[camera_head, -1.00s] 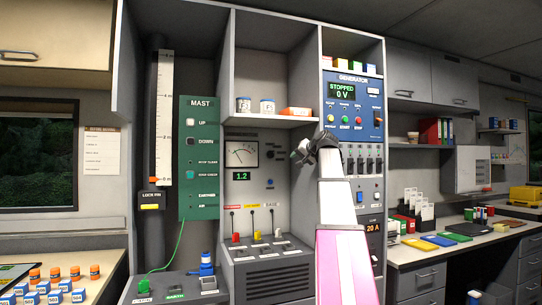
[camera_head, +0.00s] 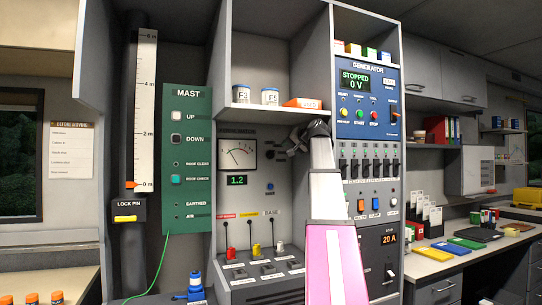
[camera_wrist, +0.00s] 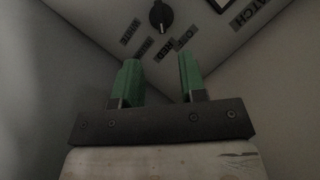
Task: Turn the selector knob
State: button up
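A black selector knob (camera_wrist: 161,15) with a pale pointer line sits on a light panel at the top of the wrist view. Small labels surround it, among them WHITE, RED and OFF. My gripper (camera_wrist: 160,62) is open, its two green fingers apart with nothing between them. The knob lies beyond the fingertips, roughly in line with the gap, and they do not appear to touch it. In the head view my gripper (camera_head: 294,143) is in front of the middle cabinet bay, right of the meter.
A generator panel (camera_head: 367,103) with buttons and switches is close on the right of my arm. A green MAST panel (camera_head: 188,155) and a meter (camera_head: 237,153) are to the left.

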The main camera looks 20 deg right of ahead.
aim_at(273, 154)
jog(key=x, duration=1.1)
jog(key=shift+w, duration=0.4)
grip_shut()
